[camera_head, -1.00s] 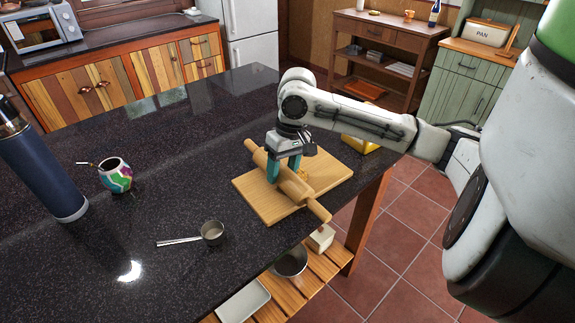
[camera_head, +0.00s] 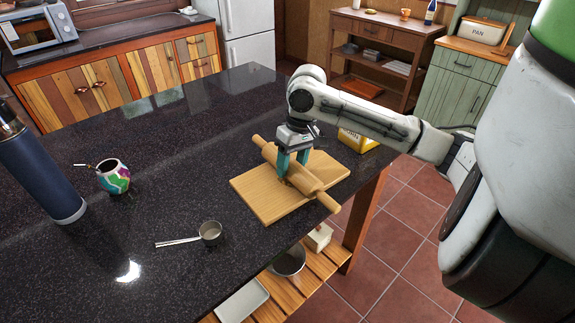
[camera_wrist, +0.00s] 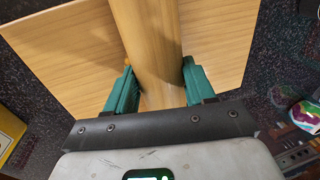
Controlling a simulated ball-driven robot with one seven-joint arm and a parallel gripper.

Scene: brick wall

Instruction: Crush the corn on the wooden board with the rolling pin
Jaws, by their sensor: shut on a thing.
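The wooden board (camera_head: 250,198) lies near the right edge of the dark counter. The rolling pin (camera_head: 317,188) lies slantwise across the board, its near handle reaching past the board's edge. My gripper (camera_head: 292,166) comes down from above and is shut on the pin's barrel, one teal finger on each side. In the wrist view, my gripper (camera_wrist: 158,75) has its fingers against both sides of the pin (camera_wrist: 150,30), with bare board (camera_wrist: 218,40) showing on either side. No corn is clearly visible; a small brownish patch by the fingers is too small to tell.
A yellow tin (camera_head: 357,140) stands just behind the board at the counter's right edge. A metal measuring cup (camera_head: 210,231), a colourful gourd cup (camera_head: 115,177) and a tall blue flask (camera_head: 42,168) stand to the left. The counter between them is clear.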

